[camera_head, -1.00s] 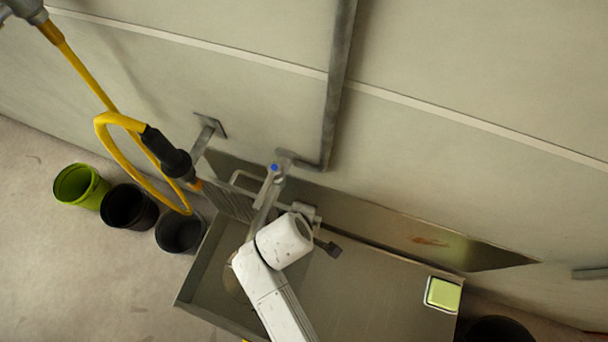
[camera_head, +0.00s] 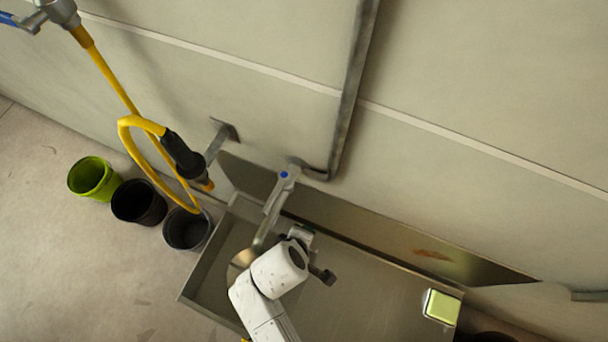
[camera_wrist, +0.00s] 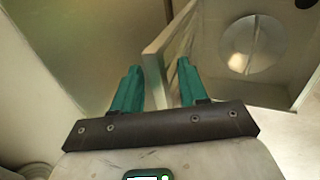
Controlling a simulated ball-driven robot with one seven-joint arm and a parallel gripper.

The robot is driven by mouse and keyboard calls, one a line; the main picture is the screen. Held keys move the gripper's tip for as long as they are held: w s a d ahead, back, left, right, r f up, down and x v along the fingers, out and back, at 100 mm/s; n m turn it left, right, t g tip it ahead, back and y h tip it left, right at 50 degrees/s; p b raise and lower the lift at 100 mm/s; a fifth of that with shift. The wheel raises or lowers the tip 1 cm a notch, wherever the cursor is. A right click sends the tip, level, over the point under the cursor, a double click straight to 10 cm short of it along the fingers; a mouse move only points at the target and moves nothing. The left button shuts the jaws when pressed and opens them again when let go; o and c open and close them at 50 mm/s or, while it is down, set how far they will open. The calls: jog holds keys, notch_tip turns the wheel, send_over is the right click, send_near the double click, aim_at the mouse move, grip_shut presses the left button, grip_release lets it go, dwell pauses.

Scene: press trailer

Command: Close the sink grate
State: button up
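The sink (camera_head: 380,300) is a long steel trough along the wall, with a round drain disc (camera_head: 243,258) in its left part. In the wrist view the disc (camera_wrist: 253,45) is at upper right. A thin metal panel, which looks like the grate (camera_wrist: 154,65), stands edge-on between the two teal fingers of my gripper (camera_wrist: 158,78). The fingers are apart, one on each side of it. The left finger is close to the panel, and a gap shows at the right finger. In the head view my white arm reaches over the sink, and my fingertips cannot be made out.
A tap lever with a blue dot (camera_head: 284,175) rises behind the sink. A yellow hose with a black nozzle (camera_head: 182,153) hangs at left. Several buckets (camera_head: 138,201) stand on the floor at left. A green sponge-like block (camera_head: 441,306) lies at the sink's right end.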

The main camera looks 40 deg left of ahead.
jog(key=shift+s+d+f+p, duration=0.2)
jog(key=shift+s, duration=0.7)
jog(key=shift+s+d+f+p, duration=0.15)
jog(key=shift+s+d, duration=0.1)
jog(key=shift+s, duration=0.65)
jog(key=shift+s+d+f+p, duration=0.2)
jog(key=shift+s, duration=0.7)
jog(key=shift+s+d+f, duration=0.2)
jog(key=shift+s+f, duration=0.15)
jog(key=shift+s, duration=0.55)
jog(key=shift+s+d+f, duration=0.25)
jog(key=shift+s+f, duration=0.1)
jog(key=shift+s, duration=0.5)
jog(key=shift+s+d+f, duration=0.2)
jog(key=shift+s+f, duration=0.15)
jog(key=shift+s, duration=0.55)
jog(key=shift+s, duration=0.1)
jog(key=s+f, duration=0.1)
jog(key=s+b, duration=0.1)
jog(key=s+d+f, duration=0.1)
jog(key=s, duration=0.1)
jog(key=shift+f, duration=0.3)
